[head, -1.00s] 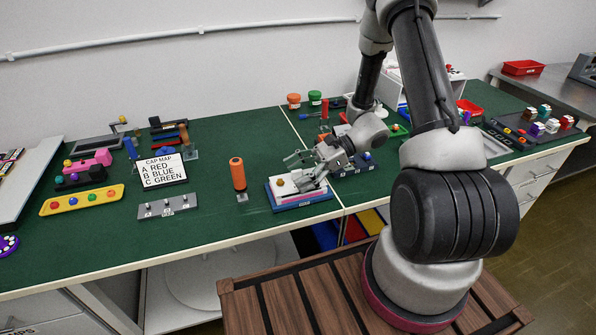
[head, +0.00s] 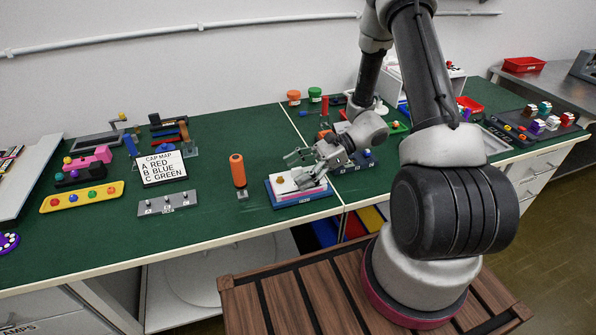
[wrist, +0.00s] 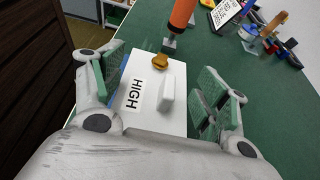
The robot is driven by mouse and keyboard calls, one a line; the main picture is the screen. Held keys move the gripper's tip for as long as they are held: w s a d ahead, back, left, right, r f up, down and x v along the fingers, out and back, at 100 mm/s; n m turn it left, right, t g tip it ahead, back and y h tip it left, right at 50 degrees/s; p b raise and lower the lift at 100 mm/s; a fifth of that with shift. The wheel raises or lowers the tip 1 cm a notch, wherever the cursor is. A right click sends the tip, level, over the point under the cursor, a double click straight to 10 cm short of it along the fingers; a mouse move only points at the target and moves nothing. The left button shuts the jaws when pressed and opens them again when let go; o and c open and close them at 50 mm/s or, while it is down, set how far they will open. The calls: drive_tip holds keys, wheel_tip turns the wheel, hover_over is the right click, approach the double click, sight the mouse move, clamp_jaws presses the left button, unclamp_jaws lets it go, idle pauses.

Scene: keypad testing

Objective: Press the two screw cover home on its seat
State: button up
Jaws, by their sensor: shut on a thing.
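The two screw cover is a white plate (wrist: 145,118) with a HIGH label and a raised white bar. A brass knob (wrist: 160,61) stands near its far end. In the head view the cover (head: 287,187) lies over a blue seat (head: 303,202) near the bench's front edge, with a pinkish layer showing. My gripper (head: 304,168) reaches down over it from the right.
An orange-handled tool (head: 238,171) stands just left of the cover. A grey switch strip (head: 167,205) and a CAP MAP sign (head: 163,169) are farther left. A dark block with blue knobs (head: 357,163) lies to the right.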

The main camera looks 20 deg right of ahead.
drive_tip(key=shift+f, duration=0.15)
idle(0.3)
drive_tip(key=o, duration=1.1)
drive_tip(key=v, duration=1.2)
